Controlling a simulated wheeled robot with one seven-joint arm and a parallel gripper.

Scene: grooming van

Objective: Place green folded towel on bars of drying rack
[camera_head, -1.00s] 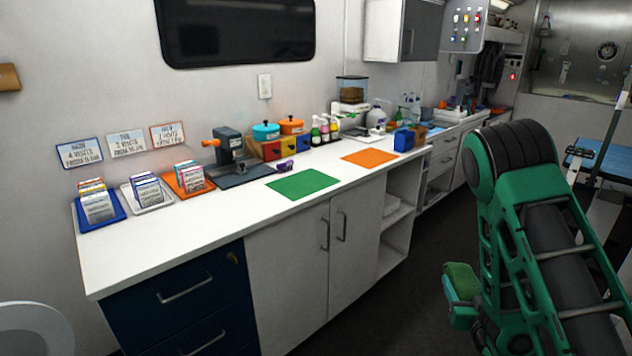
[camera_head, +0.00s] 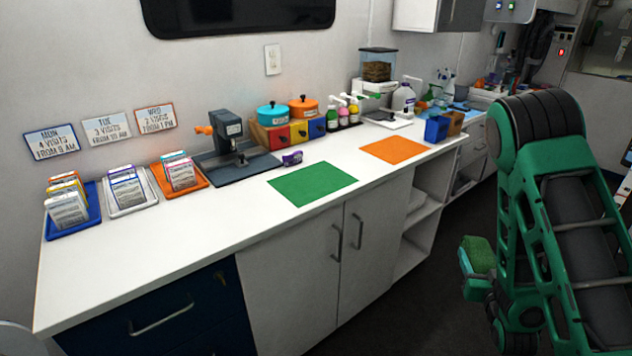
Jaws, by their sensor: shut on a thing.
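The green folded towel (camera_head: 480,253) shows as a fuzzy green block at the lower right, beside my green arm. My gripper (camera_head: 472,265) is shut on it and holds it in the air in front of the counter, above the dark floor. The fingers are small and partly hidden by the towel and my arm, so the exact grip is unclear. I cannot make out a drying rack or its bars in this view.
A white counter (camera_head: 215,225) runs along the wall. A green mat (camera_head: 313,183) and an orange mat (camera_head: 396,150) lie on it. Trays of packets (camera_head: 72,222), a dark press (camera_head: 228,140) and colored pots stand along its back. Dark floor is clear between counter and arm.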

